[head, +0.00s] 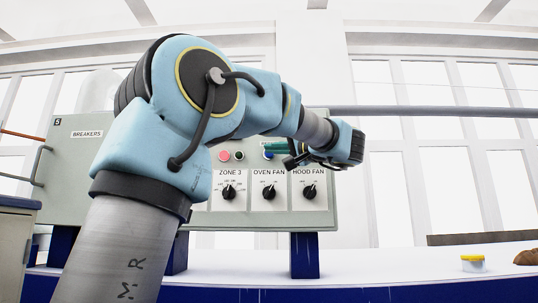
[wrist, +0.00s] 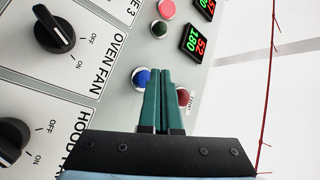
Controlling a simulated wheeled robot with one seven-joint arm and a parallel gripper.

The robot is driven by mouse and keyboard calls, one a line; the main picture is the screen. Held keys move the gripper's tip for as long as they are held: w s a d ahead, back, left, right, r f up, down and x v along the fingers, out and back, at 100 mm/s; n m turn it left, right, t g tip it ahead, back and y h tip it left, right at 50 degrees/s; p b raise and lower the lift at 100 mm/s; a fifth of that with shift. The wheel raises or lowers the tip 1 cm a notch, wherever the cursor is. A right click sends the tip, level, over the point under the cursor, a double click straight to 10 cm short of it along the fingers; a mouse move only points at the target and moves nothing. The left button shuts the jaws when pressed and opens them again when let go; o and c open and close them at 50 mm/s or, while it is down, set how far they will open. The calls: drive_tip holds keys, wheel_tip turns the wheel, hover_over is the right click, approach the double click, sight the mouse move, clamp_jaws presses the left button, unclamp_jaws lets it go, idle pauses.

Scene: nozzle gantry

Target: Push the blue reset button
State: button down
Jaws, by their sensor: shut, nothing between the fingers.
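The blue button (wrist: 142,78) is a round button in a pale ring on the grey control panel (wrist: 112,75), seen in the wrist view. My gripper (wrist: 165,72) has its two teal fingers shut together and empty. Its fingertips appear just right of the blue button and cover part of its ring's right side. I cannot tell whether they touch the panel. In the head view my gripper (head: 274,148) is in front of the panel above the oven fan and hood fan knobs, and it largely hides the button area there.
A red button (wrist: 183,97) sits just right of the fingers, partly hidden. A pink button (wrist: 166,9), a dark green button (wrist: 159,29) and lit displays (wrist: 197,44) lie further up in the wrist view. The oven fan knob (wrist: 54,31) is at left.

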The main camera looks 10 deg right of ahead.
drive_tip(key=s+b, duration=0.2)
drive_tip(key=s, duration=0.1)
drive_tip(key=s+b, duration=0.1)
drive_tip(key=shift+s+a, duration=0.35)
drive_tip(key=shift+a, duration=0.05)
drive_tip(key=shift+s, duration=0.1)
idle(0.6)
